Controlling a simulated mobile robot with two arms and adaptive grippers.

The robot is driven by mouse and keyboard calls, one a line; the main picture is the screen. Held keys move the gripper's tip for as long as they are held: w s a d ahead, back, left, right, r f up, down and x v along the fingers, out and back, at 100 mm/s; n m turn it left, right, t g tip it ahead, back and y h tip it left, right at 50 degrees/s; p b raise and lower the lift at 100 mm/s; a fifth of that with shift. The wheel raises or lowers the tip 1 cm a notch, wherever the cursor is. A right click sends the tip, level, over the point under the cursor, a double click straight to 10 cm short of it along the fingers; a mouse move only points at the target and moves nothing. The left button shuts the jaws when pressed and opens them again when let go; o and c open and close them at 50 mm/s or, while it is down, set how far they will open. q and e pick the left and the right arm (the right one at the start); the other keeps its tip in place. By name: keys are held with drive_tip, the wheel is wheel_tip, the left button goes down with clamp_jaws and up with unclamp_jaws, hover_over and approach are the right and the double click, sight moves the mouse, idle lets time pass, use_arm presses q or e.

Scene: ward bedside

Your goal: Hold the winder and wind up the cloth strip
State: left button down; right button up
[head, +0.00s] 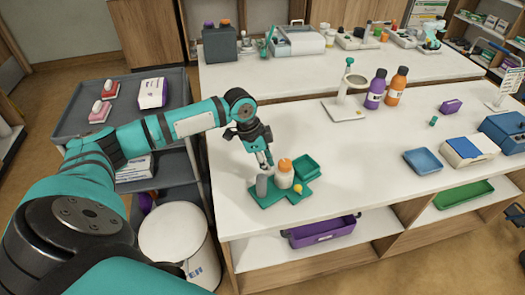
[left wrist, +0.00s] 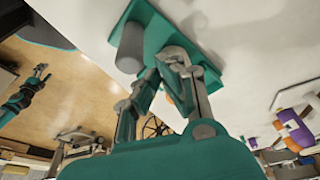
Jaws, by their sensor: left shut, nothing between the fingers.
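A white body with an orange top (head: 285,176) and a small yellow ball (head: 298,189) show there too. I cannot tell which part is the winder, and I make out no cloth strip. My left gripper (head: 266,163) is shut and empty, just behind and above these parts. In the left wrist view its fingertips (left wrist: 176,56) meet in front of the green base, beside the grey cylinder (left wrist: 131,48). Contact is unclear.
A blue tray (head: 423,161) lies farther right; the table between is clear.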

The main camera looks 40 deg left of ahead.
sight(288, 166)
use_arm(q)
drive_tip(key=x, duration=0.3)
drive_tip(key=shift+w+f, duration=0.1)
drive_tip(key=shift+w, duration=0.15)
drive_tip(key=shift+s+f, duration=0.1)
use_arm(e)
drive_tip(key=shift+w+r, duration=0.2)
drive_tip(key=shift+w, duration=0.45)
drive_tip(key=shift+w+r, duration=0.15)
drive_tip(key=shift+w, duration=0.45)
drive_tip(key=shift+s, duration=0.1)
use_arm(q)
drive_tip(key=w+d+p, duration=0.1)
drive_tip(key=d, duration=0.1)
drive_tip(key=w+d+p, duration=0.1)
drive_tip(key=w+d, duration=0.1)
drive_tip(key=shift+w+d, duration=0.15)
drive_tip(key=shift+w, duration=0.1)
drive_tip(key=shift+w+d, duration=0.2)
use_arm(e)
drive_tip(key=shift+s+d+r, duration=0.15)
drive_tip(key=shift+s+r, duration=0.05)
drive_tip(key=shift+r, duration=0.3)
drive_tip(key=shift+s+d+r, duration=0.1)
drive_tip(key=shift+s+r, duration=0.1)
drive_tip(key=shift+r, duration=0.25)
use_arm(q)
drive_tip(key=shift+s+a, duration=0.1)
use_arm(e)
drive_tip(key=shift+r, duration=0.1)
